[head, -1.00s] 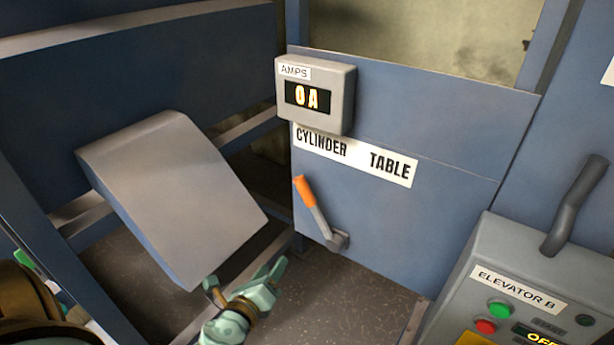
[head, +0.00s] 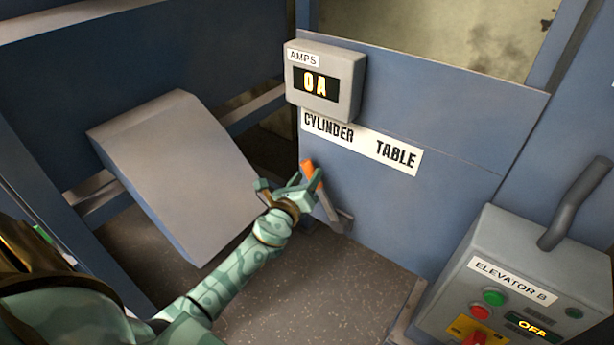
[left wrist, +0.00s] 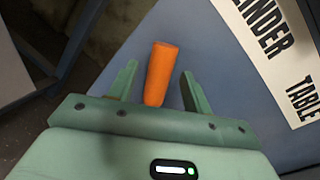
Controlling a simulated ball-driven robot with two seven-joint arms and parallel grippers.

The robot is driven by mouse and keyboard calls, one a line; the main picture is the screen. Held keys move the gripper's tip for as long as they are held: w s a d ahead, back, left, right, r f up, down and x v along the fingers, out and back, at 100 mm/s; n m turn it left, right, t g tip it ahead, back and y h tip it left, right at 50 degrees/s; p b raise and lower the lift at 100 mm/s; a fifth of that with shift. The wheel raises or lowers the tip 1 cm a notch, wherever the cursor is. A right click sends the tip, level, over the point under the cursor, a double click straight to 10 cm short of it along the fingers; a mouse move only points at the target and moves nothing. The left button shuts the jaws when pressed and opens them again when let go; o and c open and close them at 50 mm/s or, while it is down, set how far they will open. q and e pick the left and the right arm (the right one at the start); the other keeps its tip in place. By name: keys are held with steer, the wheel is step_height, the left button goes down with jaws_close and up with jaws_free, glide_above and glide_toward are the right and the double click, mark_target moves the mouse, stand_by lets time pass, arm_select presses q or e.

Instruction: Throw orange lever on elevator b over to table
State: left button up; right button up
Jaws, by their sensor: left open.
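The orange-handled lever (head: 320,175) is on the blue panel under the CYLINDER / TABLE label (head: 361,144). Its grey shaft runs down right to a pivot, so the handle leans left, toward the CYLINDER side. My left gripper (head: 291,186) is at the handle and hides part of it. In the left wrist view the orange handle (left wrist: 160,74) stands between the two spread fingers (left wrist: 158,88), with gaps on both sides. My left gripper is open. My right gripper is not in view.
An AMPS box (head: 325,82) reading 0 A sticks out above the label. A grey slanted chute (head: 175,180) stands left of the lever. The ELEVATOR B control box (head: 520,290), showing OFF, stands at the lower right. Speckled floor (head: 330,290) lies below.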

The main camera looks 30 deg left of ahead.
arm_select(q)
steer(key=shift+w+a, duration=0.1)
steer(key=shift+w, duration=0.35)
steer(key=shift+s, duration=0.1)
jaws_close()
